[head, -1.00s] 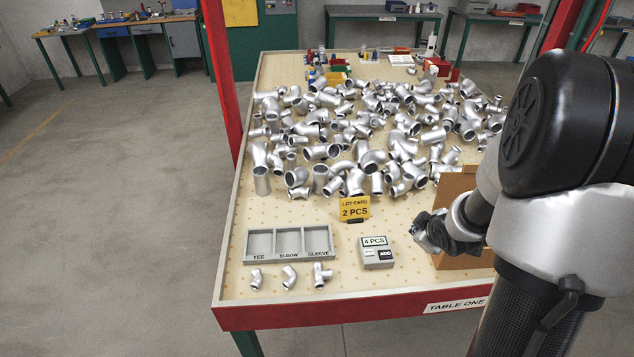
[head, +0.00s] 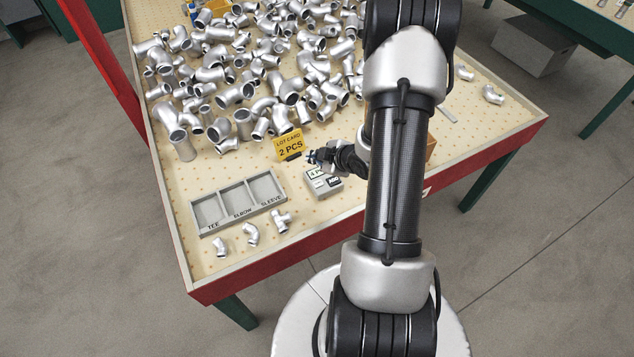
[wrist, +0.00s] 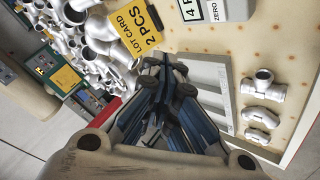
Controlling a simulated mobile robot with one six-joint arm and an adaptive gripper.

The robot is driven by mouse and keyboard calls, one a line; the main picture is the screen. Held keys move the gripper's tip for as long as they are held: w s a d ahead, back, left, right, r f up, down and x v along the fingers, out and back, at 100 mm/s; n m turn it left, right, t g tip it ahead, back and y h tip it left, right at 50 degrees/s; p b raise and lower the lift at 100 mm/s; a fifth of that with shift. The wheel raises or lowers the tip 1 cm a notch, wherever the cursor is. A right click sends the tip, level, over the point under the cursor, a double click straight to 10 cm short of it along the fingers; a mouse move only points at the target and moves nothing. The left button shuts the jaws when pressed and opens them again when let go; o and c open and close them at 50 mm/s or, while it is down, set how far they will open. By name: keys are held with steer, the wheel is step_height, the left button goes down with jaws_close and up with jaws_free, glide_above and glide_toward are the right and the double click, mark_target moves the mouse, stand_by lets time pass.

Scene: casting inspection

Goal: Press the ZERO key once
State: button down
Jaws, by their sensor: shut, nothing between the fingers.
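The grey counter box (head: 325,192) stands on the table right of the sorting tray. Its display starts with "4 P"; the rest is behind my gripper in the head view. The pale ZERO key (head: 318,183) sits left of the dark ADD key (head: 334,181). In the wrist view the box's display (wrist: 190,10) and the ZERO lettering (wrist: 216,17) show at the top edge, partly cut off. My gripper (head: 314,156) is shut and empty, over the back edge of the box, apart from the keys. Its fingers also show in the wrist view (wrist: 168,72).
A yellow lot card (head: 288,145) reading "2 PCS" stands close left of my gripper. The empty three-part tray (head: 202,231) is at left, with three fittings, one a tee (head: 282,220), before it. Many silver fittings (head: 235,95) crowd the table behind. A brown box is partly hidden by my arm.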

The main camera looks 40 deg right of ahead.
mark_target(316, 185)
steer(key=shift+w+f+b, duration=0.1)
steer(key=shift+f+b, duration=3.2)
steer(key=shift+f, duration=1.05)
steer(key=shift+f, duration=0.15)
steer(key=shift+f+b, duration=0.25)
steer(key=shift+b, duration=0.25)
steer(key=shift+f+b, duration=0.4)
steer(key=shift+r+p, duration=0.55)
steer(key=shift+r, duration=0.25)
steer(key=shift+r+p, duration=1.85)
steer(key=shift+r, duration=0.65)
